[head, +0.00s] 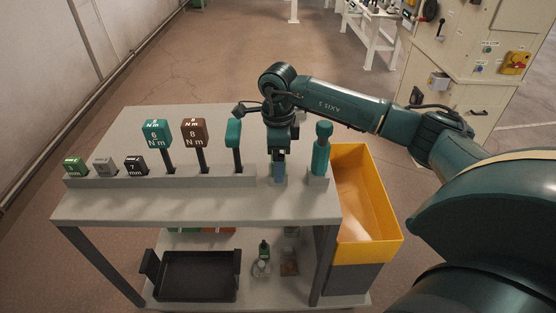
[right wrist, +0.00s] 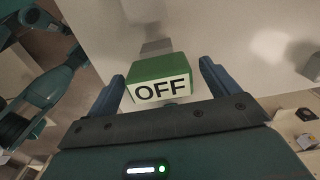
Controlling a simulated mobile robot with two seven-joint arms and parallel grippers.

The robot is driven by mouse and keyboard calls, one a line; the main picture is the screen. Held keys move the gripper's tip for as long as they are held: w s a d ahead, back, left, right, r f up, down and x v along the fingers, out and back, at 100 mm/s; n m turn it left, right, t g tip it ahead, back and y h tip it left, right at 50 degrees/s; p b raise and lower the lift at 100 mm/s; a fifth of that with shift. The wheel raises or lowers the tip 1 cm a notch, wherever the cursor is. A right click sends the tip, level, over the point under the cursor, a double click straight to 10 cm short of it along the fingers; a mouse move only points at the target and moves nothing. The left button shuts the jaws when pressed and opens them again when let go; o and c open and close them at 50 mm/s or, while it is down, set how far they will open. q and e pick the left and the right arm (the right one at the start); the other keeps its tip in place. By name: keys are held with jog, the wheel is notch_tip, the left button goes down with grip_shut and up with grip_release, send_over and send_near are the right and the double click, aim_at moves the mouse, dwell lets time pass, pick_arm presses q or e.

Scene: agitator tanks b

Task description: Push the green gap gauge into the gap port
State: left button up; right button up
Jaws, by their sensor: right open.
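A green gauge block (head: 75,166) with an "mm" label sits at the left end of the grey rack on the table. My right gripper (head: 279,172) is far from it, pointing down near the right end of the rack. In the right wrist view my right gripper (right wrist: 161,88) is open. Its blue fingers stand on both sides of a green block (right wrist: 160,78) with a white "OFF" label, with a gap on each side. I cannot make out this block in the head view. I cannot identify the gap port. My left gripper is not in view.
Beside the green gauge stand a grey gauge (head: 104,166) and a black gauge (head: 135,166). Teal (head: 157,133) and brown (head: 194,132) "N m" tools follow. A teal cylinder (head: 321,153) stands right of my gripper. A yellow bin (head: 391,207) is at the right. The table front (head: 150,205) is clear.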

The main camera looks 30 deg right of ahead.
jog(key=shift+c, duration=0.6)
jog(key=c, duration=1)
jog(key=shift+c, duration=0.2)
jog(key=shift+r, duration=0.15)
notch_tip(320, 180, up, 10)
jog(key=shift+f, duration=0.1)
